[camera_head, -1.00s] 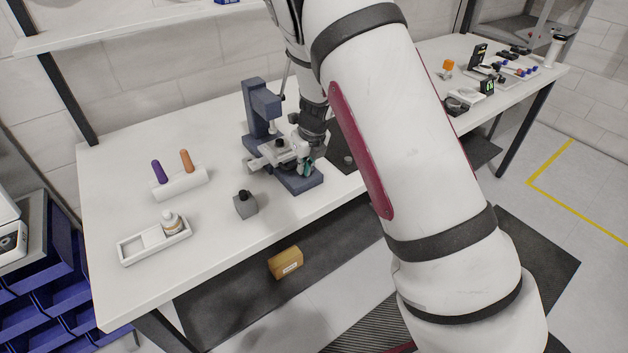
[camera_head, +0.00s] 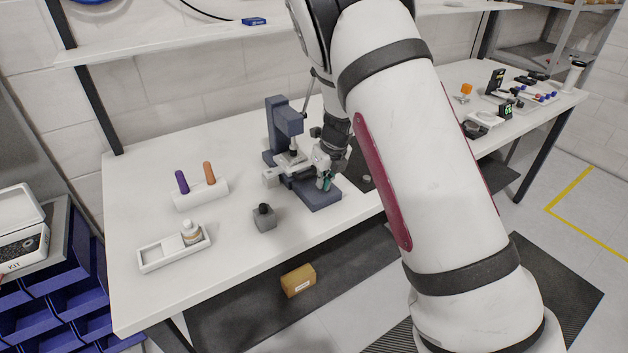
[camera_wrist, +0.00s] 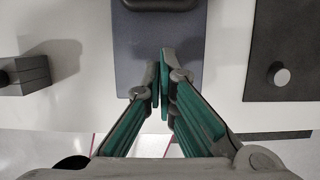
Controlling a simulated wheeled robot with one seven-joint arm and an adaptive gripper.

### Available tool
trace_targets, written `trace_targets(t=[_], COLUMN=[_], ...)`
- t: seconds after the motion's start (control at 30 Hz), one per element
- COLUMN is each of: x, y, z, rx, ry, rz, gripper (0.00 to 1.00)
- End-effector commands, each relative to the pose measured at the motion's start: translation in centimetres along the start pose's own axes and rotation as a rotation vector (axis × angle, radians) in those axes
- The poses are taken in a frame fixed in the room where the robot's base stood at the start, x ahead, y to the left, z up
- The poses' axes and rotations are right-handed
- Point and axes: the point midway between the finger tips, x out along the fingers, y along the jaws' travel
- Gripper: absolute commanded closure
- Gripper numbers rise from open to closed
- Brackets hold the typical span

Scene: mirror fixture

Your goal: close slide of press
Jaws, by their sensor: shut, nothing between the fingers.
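The blue-grey press (camera_head: 285,122) stands on the white table, its upright behind its flat base plate (camera_head: 318,197). A pale metal part (camera_head: 290,158) shows below the press head; I cannot tell clearly whether it is the slide. My gripper (camera_head: 327,184) points down over the front of the base plate and partly hides the press middle. In the wrist view, the green-lined fingers (camera_wrist: 160,80) are together, with nothing seen between them. The plate (camera_wrist: 133,60) lies beneath them, and a dark rounded press part (camera_wrist: 160,3) is ahead at the top edge.
A grey block with a black knob (camera_head: 264,219) stands left of the press. Farther left are a white holder (camera_head: 203,194) with purple and orange handles and a white tray (camera_head: 160,255) with a small bottle. A dark mat (camera_wrist: 285,40) lies right of the plate.

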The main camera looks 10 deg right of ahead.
Motion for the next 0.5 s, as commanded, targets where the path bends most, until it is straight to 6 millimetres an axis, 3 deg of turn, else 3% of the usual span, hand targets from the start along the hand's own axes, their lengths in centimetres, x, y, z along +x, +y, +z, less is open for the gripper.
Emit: trace_targets(t=[0.5], x=[-8.7], y=[-0.2], z=[-0.3], rx=[-0.001], ry=[0.002], rz=[0.002], gripper=[1.0])
